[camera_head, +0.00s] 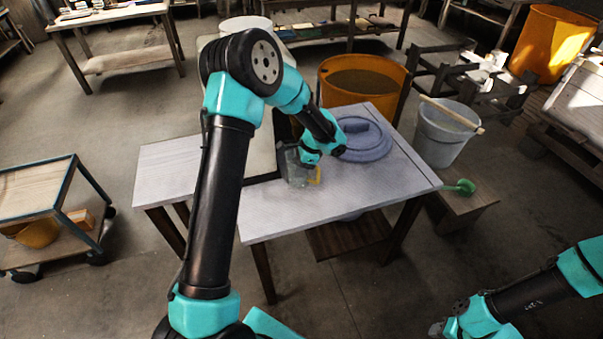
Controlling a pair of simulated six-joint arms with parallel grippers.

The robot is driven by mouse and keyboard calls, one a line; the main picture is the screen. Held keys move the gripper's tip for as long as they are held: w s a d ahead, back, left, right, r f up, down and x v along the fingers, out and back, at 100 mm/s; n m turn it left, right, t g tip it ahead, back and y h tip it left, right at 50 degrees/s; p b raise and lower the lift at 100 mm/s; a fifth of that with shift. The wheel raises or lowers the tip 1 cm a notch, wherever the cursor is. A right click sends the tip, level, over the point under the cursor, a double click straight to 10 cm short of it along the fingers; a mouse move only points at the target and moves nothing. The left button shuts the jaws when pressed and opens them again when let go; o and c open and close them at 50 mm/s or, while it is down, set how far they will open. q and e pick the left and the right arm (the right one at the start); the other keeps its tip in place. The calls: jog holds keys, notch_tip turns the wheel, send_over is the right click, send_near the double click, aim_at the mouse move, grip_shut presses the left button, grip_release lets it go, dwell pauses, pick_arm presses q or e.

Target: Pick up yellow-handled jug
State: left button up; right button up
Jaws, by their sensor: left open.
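A clear, see-through jug (293,167) with a yellow handle (317,175) stands on the light grey table (275,215), left of its middle. My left gripper (309,160) reaches in over the table and is right at the jug's upper right side, close to the handle. It is open. The gripper hides part of the jug, and I cannot tell whether they touch. My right gripper (437,329) is low at the bottom right, well away from the table. Its fingers are too small and dark to read.
A blue-grey coiled ring (368,150) lies on the table just right of the jug. An orange tub (362,75) stands behind. A grey bucket (445,135) with a stick across it and a green item (462,187) are at the right. The table's front right is clear.

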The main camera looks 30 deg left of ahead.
pick_arm(q)
jog(key=shift+c, duration=0.3)
grip_shut()
dwell(0.3)
dwell(0.3)
